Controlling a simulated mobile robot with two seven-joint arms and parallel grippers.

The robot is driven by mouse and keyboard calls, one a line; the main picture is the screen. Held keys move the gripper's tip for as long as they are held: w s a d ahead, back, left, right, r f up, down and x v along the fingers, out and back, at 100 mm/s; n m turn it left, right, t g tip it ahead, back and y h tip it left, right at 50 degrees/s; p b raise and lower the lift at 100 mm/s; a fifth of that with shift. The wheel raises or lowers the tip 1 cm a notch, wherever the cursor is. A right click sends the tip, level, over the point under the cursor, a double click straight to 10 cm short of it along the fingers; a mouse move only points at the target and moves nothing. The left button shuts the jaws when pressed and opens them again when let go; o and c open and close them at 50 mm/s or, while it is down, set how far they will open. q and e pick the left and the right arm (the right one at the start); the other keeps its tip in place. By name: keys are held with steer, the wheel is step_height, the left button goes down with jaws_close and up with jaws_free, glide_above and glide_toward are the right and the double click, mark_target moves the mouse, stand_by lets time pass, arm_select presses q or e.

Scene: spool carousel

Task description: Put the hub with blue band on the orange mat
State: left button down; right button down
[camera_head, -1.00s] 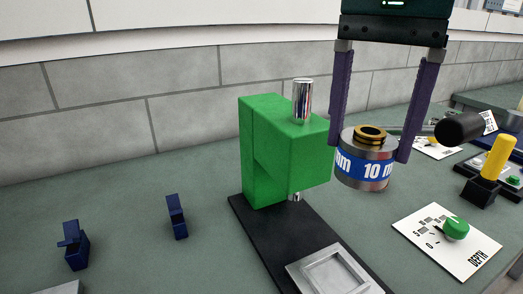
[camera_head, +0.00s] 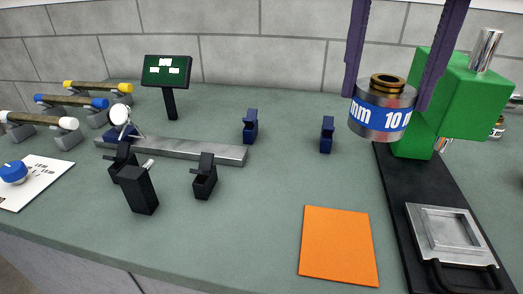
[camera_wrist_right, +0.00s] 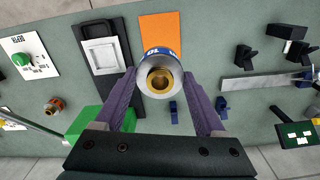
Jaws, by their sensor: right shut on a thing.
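The hub with blue band (camera_head: 381,118) is a grey metal cylinder with a brass top collar and a blue "10 m" label. My right gripper (camera_head: 389,98) is shut on it, one purple finger on each side, and holds it upright above the bench. The hub also shows between the fingers in the right wrist view (camera_wrist_right: 158,76). The orange mat (camera_head: 339,246) lies flat and empty at the front of the bench, below and left of the hub in the head view. It is partly covered by the hub in the right wrist view (camera_wrist_right: 158,27). My left gripper is not in view.
The green press (camera_head: 467,95) with its black base and grey framed plate (camera_head: 450,228) stands right of the mat. Several dark blue and black clips, a metal rail (camera_head: 195,150) and a small screen (camera_head: 167,71) stand to the left. The bench around the mat's left is clear.

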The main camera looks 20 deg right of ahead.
step_height(320, 180, down, 19)
steer(key=b, duration=0.3)
steer(key=shift+w+a+f+b, duration=0.1)
steer(key=shift+a+f+b, duration=0.05)
steer(key=shift+b, duration=0.2)
steer(key=shift+f, duration=0.25)
steer(key=shift+f, duration=0.1)
jaws_free()
